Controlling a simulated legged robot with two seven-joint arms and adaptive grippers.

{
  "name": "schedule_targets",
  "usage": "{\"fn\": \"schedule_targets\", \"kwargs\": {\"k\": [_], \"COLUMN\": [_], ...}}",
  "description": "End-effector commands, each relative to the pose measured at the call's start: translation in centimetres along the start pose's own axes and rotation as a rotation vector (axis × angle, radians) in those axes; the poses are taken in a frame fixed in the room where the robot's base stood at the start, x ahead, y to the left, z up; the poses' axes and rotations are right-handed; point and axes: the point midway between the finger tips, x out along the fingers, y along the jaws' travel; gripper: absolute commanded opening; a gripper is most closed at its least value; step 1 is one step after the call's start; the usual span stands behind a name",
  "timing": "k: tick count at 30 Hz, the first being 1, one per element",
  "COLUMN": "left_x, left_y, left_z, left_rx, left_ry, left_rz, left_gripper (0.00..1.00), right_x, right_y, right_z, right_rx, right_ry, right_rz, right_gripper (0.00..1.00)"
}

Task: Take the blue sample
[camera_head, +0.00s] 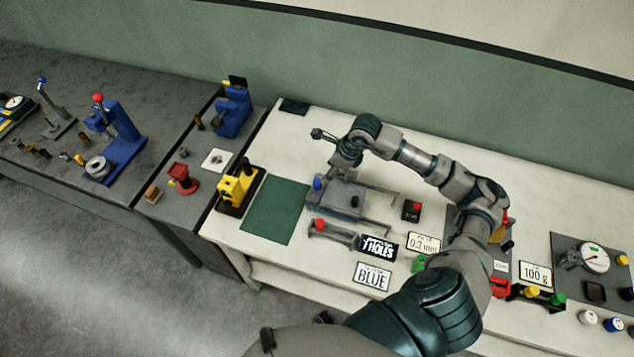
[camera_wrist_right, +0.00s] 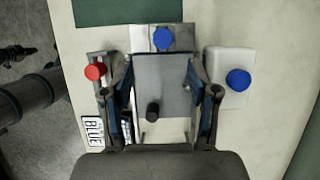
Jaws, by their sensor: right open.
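A blue knob (camera_head: 317,183) stands at the left end of a grey fixture (camera_head: 346,208) on the pale bench; it also shows in the right wrist view (camera_wrist_right: 163,39), ahead of the fingers. A second blue knob (camera_wrist_right: 238,80) sits on a white block (camera_wrist_right: 234,60) right of the fingers there; my arm hides it in the head view. I cannot tell which is the sample. My right gripper (camera_head: 342,163) is above the fixture. In the wrist view its fingers (camera_wrist_right: 160,78) are apart, with grey plate and a black knob (camera_wrist_right: 153,111) visible between them. My left gripper is not in view.
A red-knobbed slide (camera_head: 333,236) and a BLUE card (camera_head: 373,277) lie in front of the fixture. A green mat (camera_head: 275,210) lies clear at left, beside a yellow device (camera_head: 236,188). Cards and small devices stand at right, partly behind my arm.

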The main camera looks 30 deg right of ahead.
Motion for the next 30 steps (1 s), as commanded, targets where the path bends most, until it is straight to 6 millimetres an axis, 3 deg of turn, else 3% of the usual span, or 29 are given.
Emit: {"fn": "schedule_targets", "kwargs": {"k": [3,11,18,27,28,30], "left_x": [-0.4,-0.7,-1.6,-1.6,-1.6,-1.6], "left_y": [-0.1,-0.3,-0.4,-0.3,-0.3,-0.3], "left_z": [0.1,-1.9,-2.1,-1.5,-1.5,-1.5], "left_rx": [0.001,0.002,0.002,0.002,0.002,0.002], "left_ry": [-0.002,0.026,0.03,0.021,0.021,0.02], "left_rz": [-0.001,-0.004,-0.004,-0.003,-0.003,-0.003], "left_gripper": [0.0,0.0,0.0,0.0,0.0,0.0], "right_x": [2.2,4.4,8.1,8.9,8.9,8.9], "right_y": [0.0,0.0,0.1,0.0,0.0,0.0], "right_z": [0.1,0.0,0.2,0.0,-0.1,-0.1], "right_rx": [0.002,0.001,0.002,0.0,0.0,0.0], "right_ry": [0.0,0.0,0.0,-0.001,-0.001,-0.001], "right_rz": [0.004,0.001,0.002,-0.001,-0.001,-0.001], "right_gripper": [0.6,0.6,0.6,0.6,0.57,0.4]}}
